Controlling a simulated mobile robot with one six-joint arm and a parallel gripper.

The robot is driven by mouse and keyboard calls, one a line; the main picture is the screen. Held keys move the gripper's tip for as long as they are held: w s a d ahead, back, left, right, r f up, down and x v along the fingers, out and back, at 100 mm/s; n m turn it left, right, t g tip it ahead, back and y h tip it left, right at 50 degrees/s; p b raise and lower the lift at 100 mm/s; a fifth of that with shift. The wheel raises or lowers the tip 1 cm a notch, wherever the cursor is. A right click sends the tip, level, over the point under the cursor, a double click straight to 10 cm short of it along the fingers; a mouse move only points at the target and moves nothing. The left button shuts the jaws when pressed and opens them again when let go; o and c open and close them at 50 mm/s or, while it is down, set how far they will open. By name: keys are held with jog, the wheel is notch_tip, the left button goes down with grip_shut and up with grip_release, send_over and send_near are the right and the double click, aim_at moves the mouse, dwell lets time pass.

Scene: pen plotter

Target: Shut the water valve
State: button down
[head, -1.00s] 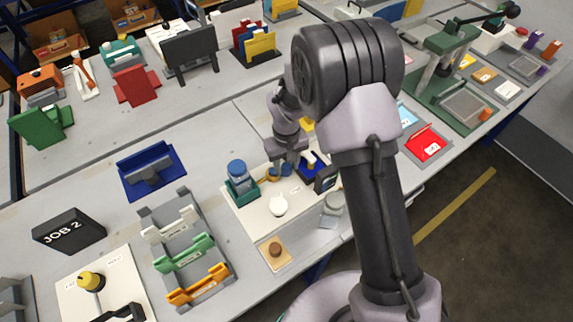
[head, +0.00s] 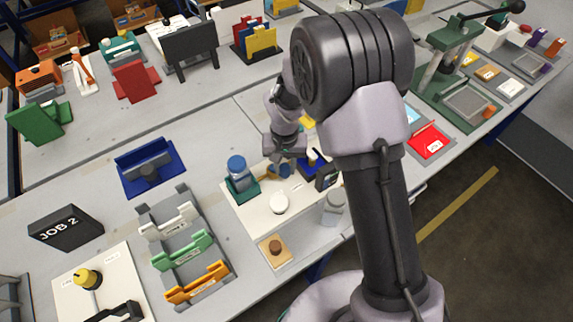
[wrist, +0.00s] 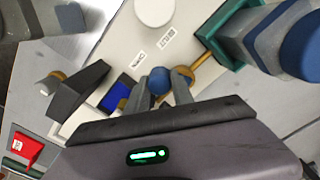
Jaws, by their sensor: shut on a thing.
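The water valve is a blue knob (head: 285,171) by a brass pipe on a cream board (head: 245,213). In the wrist view the blue knob (wrist: 159,80) sits between my two grey fingers, and the brass pipe (wrist: 203,70) runs up and to the right. Two small printed labels (wrist: 138,57) lie on the board near it; their words are too small to read for sure. My gripper (wrist: 160,84) is shut on the knob. In the head view my gripper (head: 283,162) comes down from above; its fingertips are hard to make out there.
A blue-topped bottle (head: 237,167) stands in a teal holder left of the valve. A white round part (head: 279,203) stands in front. A black box (head: 326,177) and a blue tray (wrist: 120,92) are close on the other side. My arm hides part of the bench.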

jog(key=m, duration=0.1)
jog(key=m+b, duration=0.1)
jog(key=m, duration=0.1)
jog(key=shift+s+a+f, duration=0.1)
jog(key=shift+s+a, duration=0.3)
jog(key=m, duration=0.1)
jog(key=a+m+b, duration=0.1)
jog(key=m, duration=0.1)
jog(key=shift+s+m, duration=0.3)
jog(key=shift+s, duration=0.1)
jog(key=m+b, duration=0.1)
jog(key=a+m, duration=0.1)
jog(key=m, duration=0.1)
jog(key=shift+s+a+b, duration=0.15)
jog(key=shift+s+b, duration=0.05)
jog(key=shift+b, duration=0.2)
jog(key=shift+a+m+b, duration=0.3)
jog(key=shift+a+m, duration=0.05)
jog(key=shift+m, duration=0.6)
jog(key=shift+a+m+b, duration=0.25)
jog(key=shift+a+m, duration=0.05)
jog(key=shift+m, duration=0.65)
jog(key=c, duration=1.1)
grip_release()
